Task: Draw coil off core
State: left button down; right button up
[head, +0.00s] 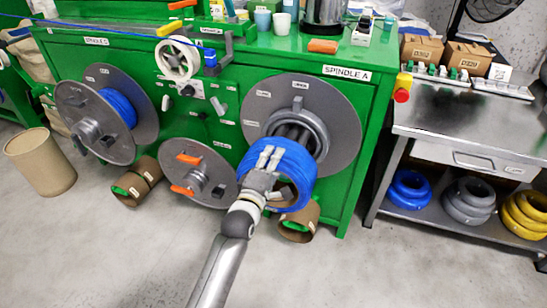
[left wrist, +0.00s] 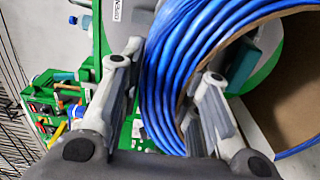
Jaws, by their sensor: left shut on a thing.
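The blue cable coil (head: 300,167) hangs in front of spindle A, held by my left gripper (head: 268,160). The gripper's fingers are shut on the coil's near side; in the left wrist view the blue strands (left wrist: 185,60) run between the fingers (left wrist: 165,100). The spindle's core (head: 296,133) shows dark bars above and behind the coil, in front of the grey flange (head: 343,125). The coil covers the core's lower part in the head view, so I cannot tell if it is fully clear. My right gripper is not in view.
A grey disc with orange handles (head: 190,160) is at the green cabinet's (head: 355,180) lower front. Cardboard tubes (head: 310,213) lie on the floor below. A steel bench (head: 440,120) with coils on its lower shelf stands right. The front floor is clear.

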pick_arm(q)
jog(key=shift+s+a+r+p, duration=0.15)
jog(key=shift+s+r+p, duration=0.15)
jog(key=shift+s+p, duration=0.25)
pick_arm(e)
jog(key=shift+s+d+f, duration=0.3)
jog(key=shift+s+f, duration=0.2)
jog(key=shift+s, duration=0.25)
pick_arm(q)
jog(key=shift+s, duration=0.15)
jog(key=shift+p+v, duration=0.7)
jog(key=shift+v, duration=0.4)
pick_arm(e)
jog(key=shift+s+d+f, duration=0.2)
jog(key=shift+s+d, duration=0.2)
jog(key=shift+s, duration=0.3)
pick_arm(q)
jog(key=shift+p+v, duration=1)
jog(key=shift+v, duration=0.7)
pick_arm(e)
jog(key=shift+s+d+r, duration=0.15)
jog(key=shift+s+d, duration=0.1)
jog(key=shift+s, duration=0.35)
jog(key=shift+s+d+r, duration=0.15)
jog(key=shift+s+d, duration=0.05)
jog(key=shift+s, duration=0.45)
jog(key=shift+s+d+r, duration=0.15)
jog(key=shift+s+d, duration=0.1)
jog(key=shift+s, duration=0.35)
